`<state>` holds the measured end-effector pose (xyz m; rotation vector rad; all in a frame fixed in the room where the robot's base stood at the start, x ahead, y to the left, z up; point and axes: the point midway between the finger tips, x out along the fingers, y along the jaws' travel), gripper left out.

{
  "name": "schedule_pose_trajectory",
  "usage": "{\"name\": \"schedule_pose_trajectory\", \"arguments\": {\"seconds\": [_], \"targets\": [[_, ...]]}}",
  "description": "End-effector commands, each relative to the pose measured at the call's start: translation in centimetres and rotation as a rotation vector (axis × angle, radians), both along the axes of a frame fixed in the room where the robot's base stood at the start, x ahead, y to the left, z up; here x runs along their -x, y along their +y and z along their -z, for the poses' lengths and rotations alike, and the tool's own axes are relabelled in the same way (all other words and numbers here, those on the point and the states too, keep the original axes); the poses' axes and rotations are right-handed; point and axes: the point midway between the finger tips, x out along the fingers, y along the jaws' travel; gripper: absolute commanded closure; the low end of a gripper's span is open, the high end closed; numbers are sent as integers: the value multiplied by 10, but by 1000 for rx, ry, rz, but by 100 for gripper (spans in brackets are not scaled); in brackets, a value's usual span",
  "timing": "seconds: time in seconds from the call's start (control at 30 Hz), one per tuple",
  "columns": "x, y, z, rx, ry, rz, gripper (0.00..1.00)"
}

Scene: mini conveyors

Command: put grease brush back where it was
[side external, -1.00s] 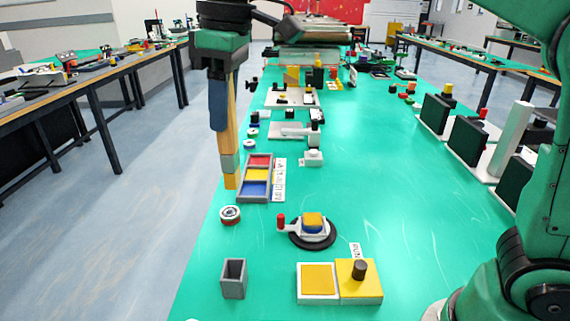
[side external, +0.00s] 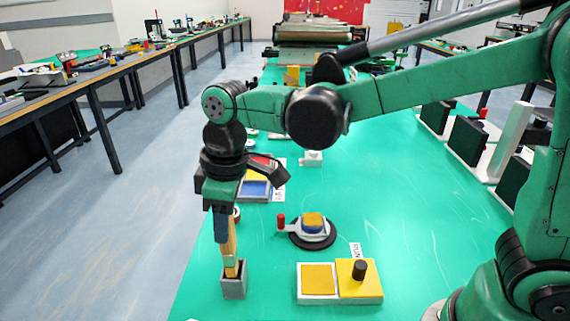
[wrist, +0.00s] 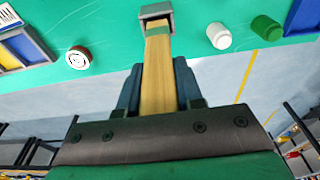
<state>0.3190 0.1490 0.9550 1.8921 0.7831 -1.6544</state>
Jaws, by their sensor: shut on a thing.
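The wrist view shows the brush (wrist: 157,75) between my fingers (wrist: 157,95), running to the grey holder (wrist: 143,13).
A yellow-topped block pair (side external: 318,298) with a black knob stands right of the holder. A round black turntable (side external: 313,240) with a red-knobbed crank is behind. A grey tray of coloured compartments (side external: 255,198) is partly behind my gripper. The table's left edge is close.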

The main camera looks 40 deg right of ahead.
Motion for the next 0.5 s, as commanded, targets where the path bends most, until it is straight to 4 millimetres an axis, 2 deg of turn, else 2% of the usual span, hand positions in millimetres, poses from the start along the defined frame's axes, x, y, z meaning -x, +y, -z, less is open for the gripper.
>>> {"name": "schedule_pose_trajectory", "arguments": {"seconds": [0.3, 0.5], "targets": [[0, 0, 34, 0, 0, 0, 100], [0, 0, 38, 0, 0, 0, 100]]}}
